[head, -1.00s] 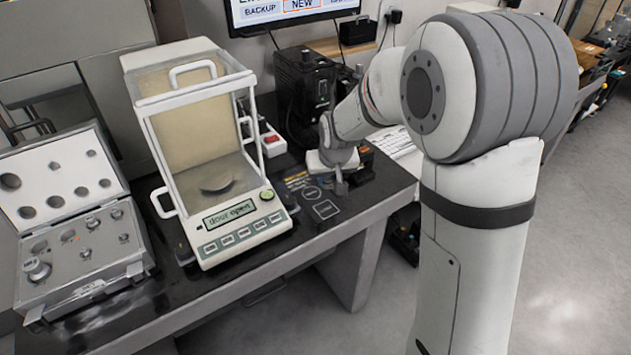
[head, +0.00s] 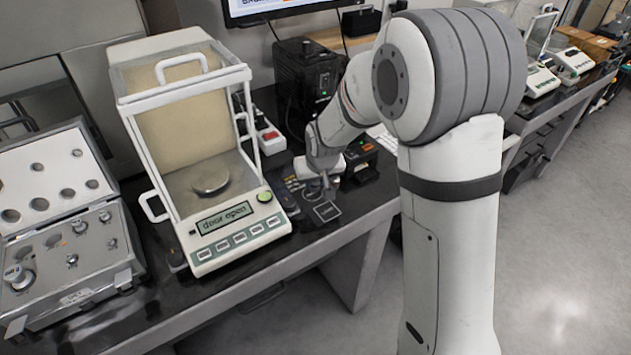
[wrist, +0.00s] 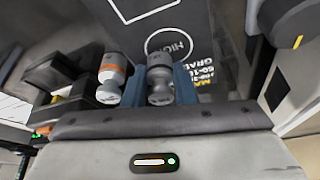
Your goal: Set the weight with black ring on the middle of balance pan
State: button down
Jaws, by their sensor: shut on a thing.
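My gripper (wrist: 158,88) is shut on a grey metal weight (wrist: 160,75) with a dark ring, seen between the blue fingers in the wrist view. A second weight with an orange ring (wrist: 112,72) stands just left of the fingers. In the head view my gripper (head: 324,180) is low over the table, right of the balance (head: 240,232); the weight is too small to make out there. The balance display reads "door open". Its round pan (head: 211,187) looks bare inside the glass housing. I cannot tell whether the held weight still touches the table.
An open case of weights (head: 75,285) lies left of the balance. A black box (head: 305,78) and a red switch strip (head: 270,137) stand behind. The dark table (head: 340,222) has printed squares near my gripper. The balance's white frame and side handles stand between gripper and pan.

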jog(key=shift+f, duration=0.15)
jog(key=shift+f, duration=0.15)
jog(key=c, duration=1.5)
grip_release()
jog(key=shift+o, duration=0.2)
